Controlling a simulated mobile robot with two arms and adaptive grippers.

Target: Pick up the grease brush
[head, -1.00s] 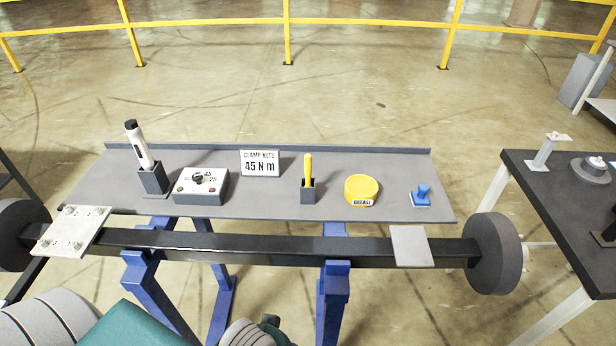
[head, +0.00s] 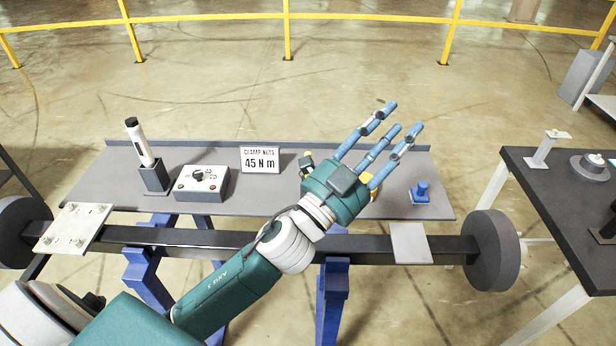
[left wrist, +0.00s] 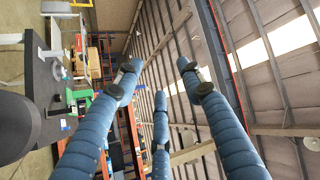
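My left gripper (head: 396,128) reaches over the grey bench top in the head view, its blue fingers spread straight and open with nothing between them. The left wrist view also shows the open fingers (left wrist: 158,90), empty. The hand hides most of the grease brush and its dark holder; a small yellow bit by the hand's left edge may be its handle, but I cannot tell. The yellow grease tin (head: 367,181) is largely hidden behind the hand, with only slivers showing. My right gripper is not in view.
On the bench top (head: 240,202) stand a white-and-black tool (head: 140,145) in a holder, a dial box (head: 202,184), a 45 N m sign (head: 260,160) and a blue part (head: 420,193). A dark axle beam (head: 180,241) runs in front. A dark table (head: 540,190) stands right.

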